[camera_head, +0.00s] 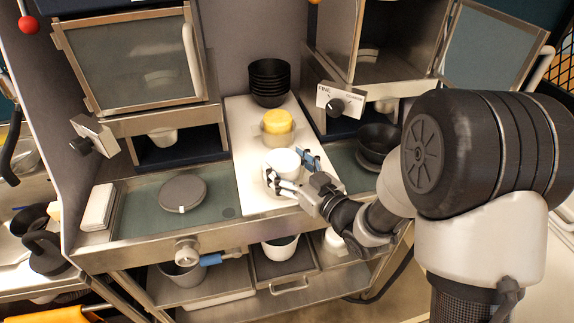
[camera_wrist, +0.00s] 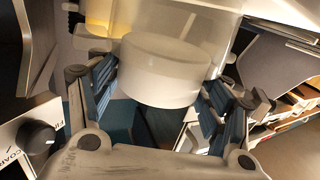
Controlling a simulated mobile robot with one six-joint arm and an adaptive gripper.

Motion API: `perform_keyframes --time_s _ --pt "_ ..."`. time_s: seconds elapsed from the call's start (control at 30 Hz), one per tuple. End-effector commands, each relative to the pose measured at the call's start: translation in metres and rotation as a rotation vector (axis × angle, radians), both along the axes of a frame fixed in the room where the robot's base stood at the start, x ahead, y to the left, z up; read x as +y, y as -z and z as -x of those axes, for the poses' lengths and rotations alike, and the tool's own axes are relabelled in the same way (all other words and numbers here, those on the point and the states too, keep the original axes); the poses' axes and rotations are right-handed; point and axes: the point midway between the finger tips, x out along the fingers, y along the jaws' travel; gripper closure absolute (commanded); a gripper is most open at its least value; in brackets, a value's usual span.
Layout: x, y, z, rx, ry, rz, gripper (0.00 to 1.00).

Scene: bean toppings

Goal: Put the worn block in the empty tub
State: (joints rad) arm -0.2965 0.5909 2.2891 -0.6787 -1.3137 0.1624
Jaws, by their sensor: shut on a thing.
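A round white block (camera_head: 283,160), apparently the worn block, is between the fingers of my gripper (camera_head: 292,170) above the front of the white board. In the wrist view the white block (camera_wrist: 165,72) shows between the blue finger pads of my gripper (camera_wrist: 160,105), which is shut on it. A clear tub wall (camera_wrist: 190,22) shows around or behind the block; I cannot tell which. Just behind, a yellow block (camera_head: 278,121) sits in a clear tub (camera_head: 279,138). A pale tub (camera_head: 163,137) stands under the left cabinet; its inside is hidden.
The white board (camera_head: 250,185) carries a stack of black bowls (camera_head: 269,80) at its back. More black bowls (camera_head: 378,142) stand at right. A round grey lid (camera_head: 182,193) lies on the left counter. A knob panel (camera_head: 338,103) juts out close on the right.

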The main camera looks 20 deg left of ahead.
Motion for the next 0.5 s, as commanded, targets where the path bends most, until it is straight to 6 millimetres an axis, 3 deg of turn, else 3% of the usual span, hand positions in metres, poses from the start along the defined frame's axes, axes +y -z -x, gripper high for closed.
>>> perform_keyframes --time_s 0.47,0.5 --pt "0.0 0.0017 -0.0001 -0.002 0.0 -0.001 0.6" --pt "0.0 0.0017 -0.0001 -0.002 0.0 -0.001 0.27"
